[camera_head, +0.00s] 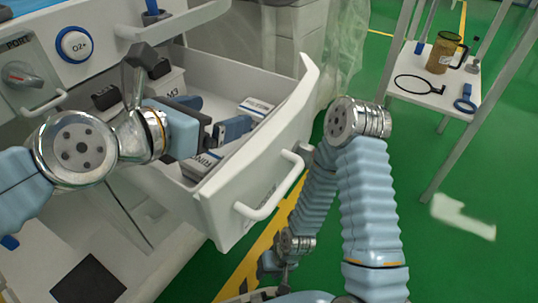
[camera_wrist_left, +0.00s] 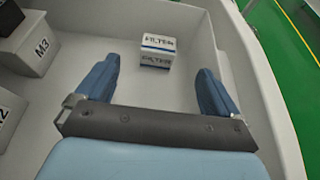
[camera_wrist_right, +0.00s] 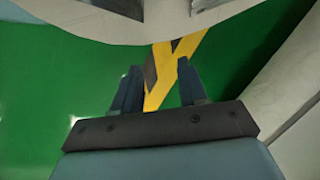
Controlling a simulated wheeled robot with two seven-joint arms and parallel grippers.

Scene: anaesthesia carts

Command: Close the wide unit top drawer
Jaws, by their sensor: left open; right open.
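The wide unit top drawer (camera_head: 232,190) is pulled open, its white front facing right with a bar handle (camera_head: 272,208) on it. My left gripper (camera_head: 214,116) is open over the drawer's inside, behind the front panel. In the left wrist view its fingers (camera_wrist_left: 160,66) are apart with nothing between them, and a FILTER box (camera_wrist_left: 155,52) sits beyond on the drawer floor. My right gripper (camera_wrist_right: 160,66) is open and empty above the green floor.
In the drawer are the FILTER box, an M3 box (camera_wrist_left: 38,48) and other small boxes. A white side table (camera_head: 435,98) with a brown jug (camera_head: 441,55) stands at upper right. Green floor is free between.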

